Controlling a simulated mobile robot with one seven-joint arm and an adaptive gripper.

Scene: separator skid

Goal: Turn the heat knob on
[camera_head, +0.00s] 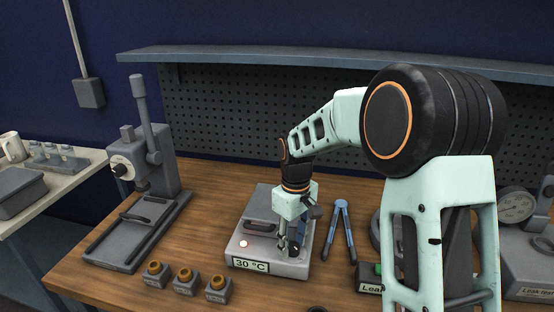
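A grey heater unit (240,230) sits on the wooden bench, with a label reading 30 °C (248,264) on its front edge. A small lit reddish-white lamp (243,243) shows on its top left. My gripper (287,246) points down over the right front part of the unit. Its fingers are close to the unit's top; I cannot tell whether they touch it. The heat knob cannot be made out and may be hidden behind the fingers. The fingers are too small and overlapped to show whether they are open or shut.
A grey lever press (150,170) stands at the left. Several small grey blocks with brown tops (185,281) line the front edge. Blue-handled pliers (341,228) lie right of the heater. A dial gauge (516,206) is at far right. A shelf (330,60) runs above the pegboard.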

